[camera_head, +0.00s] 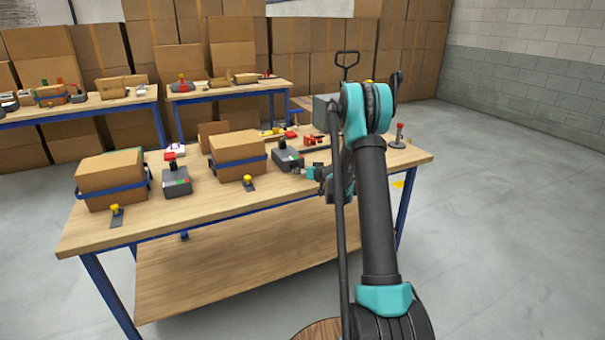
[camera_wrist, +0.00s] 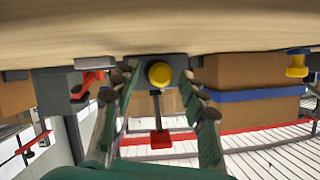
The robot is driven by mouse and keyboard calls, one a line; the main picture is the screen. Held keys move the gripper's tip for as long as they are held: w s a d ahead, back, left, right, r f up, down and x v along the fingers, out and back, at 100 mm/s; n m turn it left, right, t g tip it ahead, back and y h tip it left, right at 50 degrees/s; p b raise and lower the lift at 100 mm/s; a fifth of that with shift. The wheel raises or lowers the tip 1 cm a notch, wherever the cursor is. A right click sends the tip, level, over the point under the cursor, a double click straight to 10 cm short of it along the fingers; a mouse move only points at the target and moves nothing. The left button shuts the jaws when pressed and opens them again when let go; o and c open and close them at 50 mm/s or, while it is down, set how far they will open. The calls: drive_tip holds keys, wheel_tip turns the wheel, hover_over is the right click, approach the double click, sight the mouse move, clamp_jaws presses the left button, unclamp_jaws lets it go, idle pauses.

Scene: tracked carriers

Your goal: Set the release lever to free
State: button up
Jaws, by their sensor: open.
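My gripper (camera_head: 314,172) is over the front right part of the near table, close to a dark grey box (camera_head: 288,158) with small coloured marks on top. In the wrist view my gripper (camera_wrist: 154,84) is open, one finger on each side of a yellow knob (camera_wrist: 160,75) on a dark plate (camera_wrist: 139,68). I cannot tell whether the fingers touch the knob. I cannot tell for certain which part is the release lever or how it is set; the yellow knob may be its handle. My arm hides part of the table in the head view.
The near table (camera_head: 205,205) holds cardboard boxes with blue straps (camera_head: 238,150) (camera_head: 112,178). Other yellow knobs (camera_head: 248,180) (camera_head: 116,209) stand near its front edge. A red-topped lever (camera_head: 400,128) stands at the right end. Open floor (camera_head: 500,200) lies to the right.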

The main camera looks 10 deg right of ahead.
drive_tip(key=shift+w, duration=0.1)
clamp_jaws()
